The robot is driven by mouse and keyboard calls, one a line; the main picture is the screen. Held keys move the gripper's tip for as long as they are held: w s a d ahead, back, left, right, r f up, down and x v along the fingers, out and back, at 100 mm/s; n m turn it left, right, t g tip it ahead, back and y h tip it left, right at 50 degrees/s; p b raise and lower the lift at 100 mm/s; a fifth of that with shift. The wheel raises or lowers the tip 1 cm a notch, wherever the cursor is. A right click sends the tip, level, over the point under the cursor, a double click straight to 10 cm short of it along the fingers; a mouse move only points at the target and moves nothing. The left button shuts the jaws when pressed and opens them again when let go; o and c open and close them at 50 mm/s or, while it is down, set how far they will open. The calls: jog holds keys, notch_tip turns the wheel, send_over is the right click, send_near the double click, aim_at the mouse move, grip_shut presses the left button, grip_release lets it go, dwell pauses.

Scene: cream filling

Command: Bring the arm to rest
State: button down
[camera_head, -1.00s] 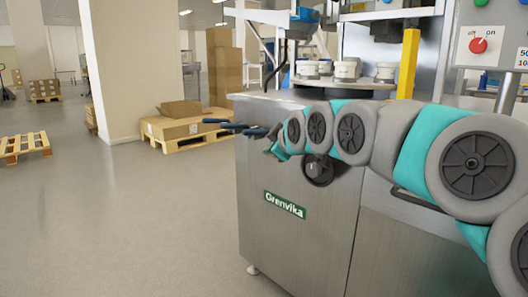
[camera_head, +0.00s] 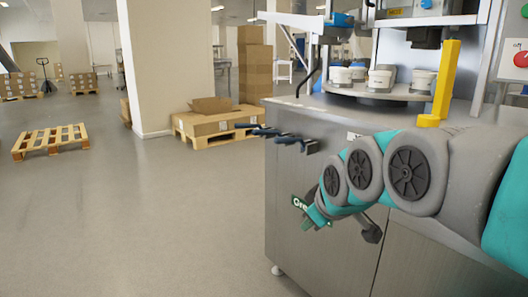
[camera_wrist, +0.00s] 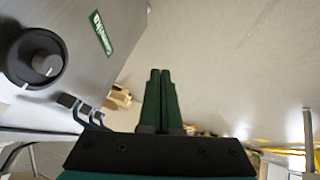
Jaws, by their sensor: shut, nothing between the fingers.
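My arm (camera_head: 410,175), grey and teal with dark round joint covers, reaches in from the right in the head view, in front of the steel machine (camera_head: 300,180). Its wrist end points down and left across the machine's green label. The fingers are hard to make out there. In the wrist view my gripper (camera_wrist: 159,74) shows two dark green fingers side by side, shut and empty. They point over the bare floor, apart from the machine front at the left.
A black knob (camera_head: 372,230) sticks out of the machine front, close to my wrist; it also shows in the wrist view (camera_wrist: 35,60). Dark hooks (camera_head: 285,136) jut from its left edge. White tubs (camera_head: 381,79) stand on top. A wooden pallet (camera_head: 50,141) lies far left; the floor between is clear.

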jog(key=s+d+f+m+g+p, duration=0.1)
jog(key=s+f+m+g+p, duration=0.1)
jog(key=s, duration=0.8)
jog(key=s+d+f+m+g+h+p, duration=0.1)
jog(key=s+f+m+g, duration=0.2)
jog(key=s, duration=0.7)
jog(key=s+d+f+m+g+p, duration=0.1)
jog(key=s+f+m+g+p, duration=0.1)
jog(key=s, duration=0.7)
notch_tip(320, 180, down, 3)
jog(key=shift+s+d+f+m+g+h+p, duration=0.2)
jog(key=shift+s+d+m+g+h+p, duration=0.15)
jog(key=shift+m+g, duration=0.6)
jog(key=shift+n+g, duration=0.25)
